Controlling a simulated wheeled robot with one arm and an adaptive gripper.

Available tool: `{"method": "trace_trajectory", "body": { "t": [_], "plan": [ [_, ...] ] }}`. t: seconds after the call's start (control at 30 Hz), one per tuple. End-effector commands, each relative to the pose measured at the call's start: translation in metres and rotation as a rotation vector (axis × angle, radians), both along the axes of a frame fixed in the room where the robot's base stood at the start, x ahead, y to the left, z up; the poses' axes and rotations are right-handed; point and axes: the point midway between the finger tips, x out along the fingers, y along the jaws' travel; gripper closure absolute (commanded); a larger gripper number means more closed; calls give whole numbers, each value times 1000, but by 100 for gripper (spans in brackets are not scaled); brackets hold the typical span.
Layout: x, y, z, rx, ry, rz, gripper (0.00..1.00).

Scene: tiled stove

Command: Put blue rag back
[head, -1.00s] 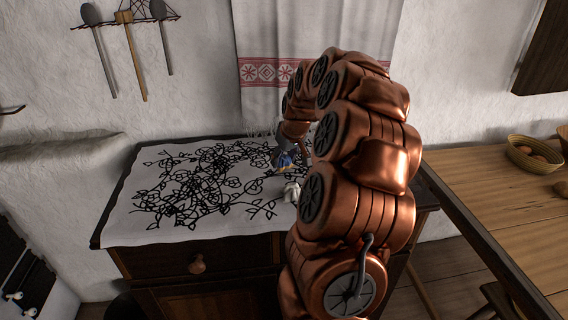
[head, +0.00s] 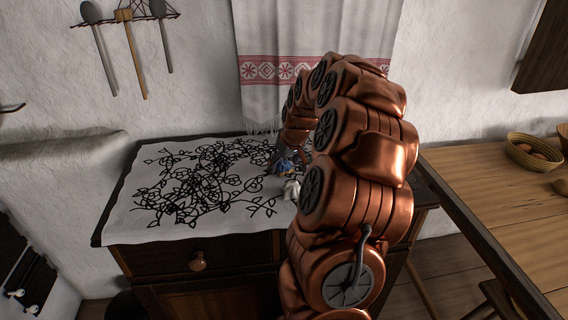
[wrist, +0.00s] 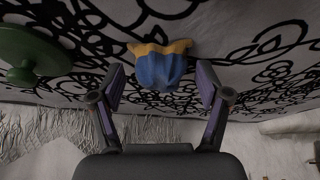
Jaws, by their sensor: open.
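A blue rag with yellow edges (wrist: 160,68) lies bunched on the patterned white cloth. In the wrist view it sits just beyond and between the fingertips of my gripper (wrist: 160,84). The fingers are spread apart, with a gap on each side of the rag, and do not grip it. In the head view a small bit of blue rag (head: 286,165) shows beside my gripper, largely hidden by my copper arm. The gripper is low over the right part of the cloth-covered cabinet.
The cloth (head: 150,205) covers a dark wooden cabinet (head: 235,252). A small white object (head: 292,190) lies near the rag. A green round object (wrist: 30,52) stands left in the wrist view. A fringed towel (head: 300,95) hangs behind; a wooden table (head: 500,200) is right.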

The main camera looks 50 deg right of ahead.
Motion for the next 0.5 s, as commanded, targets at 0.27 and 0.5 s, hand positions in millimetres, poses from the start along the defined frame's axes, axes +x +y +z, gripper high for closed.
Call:
{"method": "trace_trajectory", "body": {
  "t": [0.27,0.5],
  "plan": [
    [0,0,6,0,0,0,24],
    [-12,3,35,-3,-5,-1,24]
  ]
}}
